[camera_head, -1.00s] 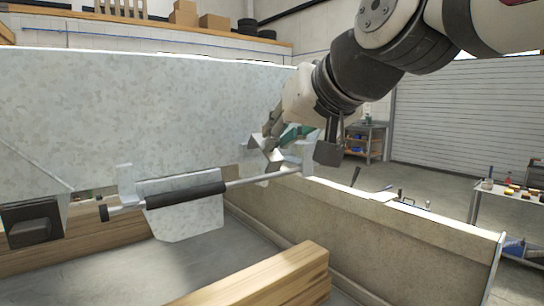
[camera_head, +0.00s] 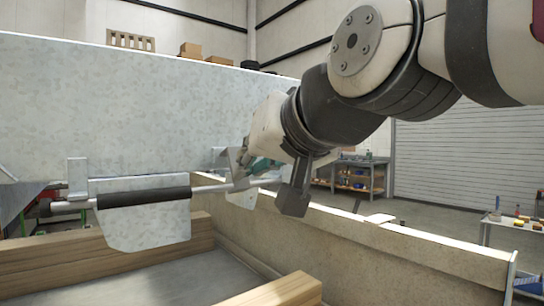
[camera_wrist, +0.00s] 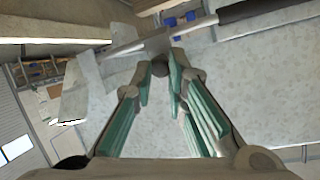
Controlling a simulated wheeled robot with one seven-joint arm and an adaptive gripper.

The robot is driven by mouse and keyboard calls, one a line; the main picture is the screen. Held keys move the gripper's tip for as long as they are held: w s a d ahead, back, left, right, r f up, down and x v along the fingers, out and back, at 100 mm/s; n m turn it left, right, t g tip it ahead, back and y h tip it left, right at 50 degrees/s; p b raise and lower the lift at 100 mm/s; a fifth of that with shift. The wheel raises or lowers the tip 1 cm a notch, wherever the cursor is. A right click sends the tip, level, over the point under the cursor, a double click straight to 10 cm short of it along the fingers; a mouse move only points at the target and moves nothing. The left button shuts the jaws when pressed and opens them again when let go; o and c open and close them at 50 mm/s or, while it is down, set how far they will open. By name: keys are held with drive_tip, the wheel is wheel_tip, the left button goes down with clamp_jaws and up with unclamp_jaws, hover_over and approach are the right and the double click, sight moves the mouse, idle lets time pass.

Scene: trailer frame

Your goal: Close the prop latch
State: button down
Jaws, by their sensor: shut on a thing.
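The prop latch is a thin metal rod (camera_head: 208,189) with a black sleeve (camera_head: 145,198), lying across the front of a galvanized panel (camera_head: 130,125). A hanging metal plate (camera_head: 145,228) sits behind the sleeve. My gripper (camera_head: 243,172) is at the rod's right end, its fingers partly hidden by my wrist. In the wrist view, the green-padded fingers of my gripper (camera_wrist: 161,75) close in on a small dark knob (camera_wrist: 160,68) at the rod's end. The sleeve also shows at the top right there (camera_wrist: 250,10). Exact contact is hard to see.
A wooden beam (camera_head: 100,245) runs below the latch, and another beam end (camera_head: 280,292) is at the front. A long tan side rail (camera_head: 340,235) crosses to the right. A workbench (camera_head: 360,178) and a cart (camera_head: 505,230) stand farther back, with open floor between.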

drive_tip(key=c, duration=2.2)
unclamp_jaws()
drive_tip(key=shift+w+f, duration=0.1)
drive_tip(key=shift+f, duration=0.35)
drive_tip(key=o, duration=0.7)
drive_tip(key=shift+r, duration=0.2)
drive_tip(key=v, duration=1.2)
drive_tip(key=s+d+f+g+h, duration=0.1)
drive_tip(key=d+f+g, duration=0.15)
drive_tip(key=f, duration=0.45)
drive_tip(key=s+d+f+m+g+h, duration=0.1)
drive_tip(key=d+f+h, duration=0.1)
drive_tip(key=d+f, duration=0.35)
drive_tip(key=s+d+f+g+h, duration=0.1)
drive_tip(key=s+d+f+g, duration=0.1)
drive_tip(key=f, duration=0.6)
drive_tip(key=s+d+f+m+g+h, duration=0.15)
drive_tip(key=s+d+f+g, duration=0.4)
drive_tip(key=s+f, duration=0.55)
drive_tip(key=r+t+p, duration=0.1)
drive_tip(key=r+p, duration=0.4)
drive_tip(key=r+t+p, duration=0.1)
drive_tip(key=r+p, duration=0.4)
drive_tip(key=r+t+p, duration=0.1)
drive_tip(key=r+p, duration=0.4)
drive_tip(key=shift+w+d+r+n+h+p, duration=0.1)
drive_tip(key=shift+d+r+n+h+p, duration=0.15)
drive_tip(key=shift+n+h+p, duration=0.1)
